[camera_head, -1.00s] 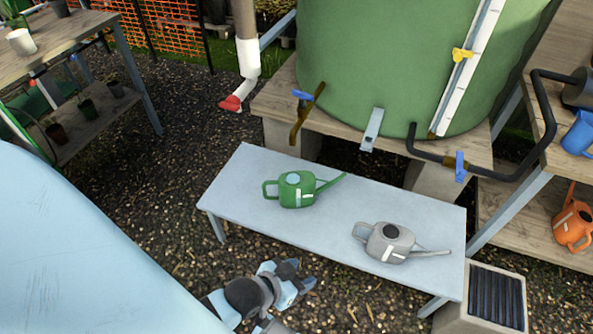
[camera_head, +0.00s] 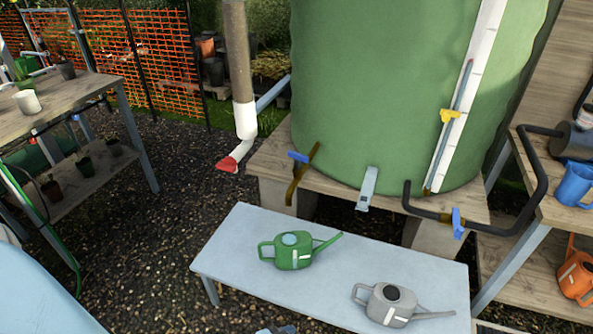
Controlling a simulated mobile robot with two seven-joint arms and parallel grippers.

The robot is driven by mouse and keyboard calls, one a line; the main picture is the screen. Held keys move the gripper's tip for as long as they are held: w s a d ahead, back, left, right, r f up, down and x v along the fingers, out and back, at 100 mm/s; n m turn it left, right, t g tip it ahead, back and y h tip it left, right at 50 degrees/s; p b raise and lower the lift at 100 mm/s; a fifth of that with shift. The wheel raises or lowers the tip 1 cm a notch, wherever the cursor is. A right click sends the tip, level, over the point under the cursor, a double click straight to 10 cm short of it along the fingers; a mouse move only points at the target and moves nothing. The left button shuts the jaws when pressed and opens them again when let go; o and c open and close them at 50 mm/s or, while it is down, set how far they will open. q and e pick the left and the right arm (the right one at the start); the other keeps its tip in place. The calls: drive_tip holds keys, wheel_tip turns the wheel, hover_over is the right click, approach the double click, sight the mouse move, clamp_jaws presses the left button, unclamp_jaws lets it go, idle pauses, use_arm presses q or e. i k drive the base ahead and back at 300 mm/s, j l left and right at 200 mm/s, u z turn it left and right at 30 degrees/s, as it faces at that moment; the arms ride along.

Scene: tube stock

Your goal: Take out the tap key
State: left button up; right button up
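I cannot make out a tap key for certain. A green tank (camera_head: 390,90) stands on a wooden stand. At its base are a brown tap with a blue handle (camera_head: 298,157), a flat grey metal piece (camera_head: 367,188) at the stand's front edge, and a black pipe with a blue handle (camera_head: 457,223). A yellow piece (camera_head: 449,116) sits on the tank's white gauge strip. Neither gripper shows clearly.
A pale bench (camera_head: 225,254) before the tank holds a green watering can (camera_head: 293,254) and a grey one (camera_head: 390,307). A blue jug (camera_head: 574,184) and an orange can (camera_head: 576,275) stand on shelves at right. A potting table (camera_head: 70,93) is at left. Gravel lies open between.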

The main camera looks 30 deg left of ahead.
sight(298, 158)
drive_tip(key=i+l, duration=0.1)
drive_tip(key=i, duration=0.2)
drive_tip(key=i+l, duration=0.1)
drive_tip(key=i, duration=0.25)
drive_tip(key=i+u, duration=0.15)
drive_tip(key=u, duration=0.3)
drive_tip(key=i+l+u, duration=0.1)
drive_tip(key=u, duration=0.35)
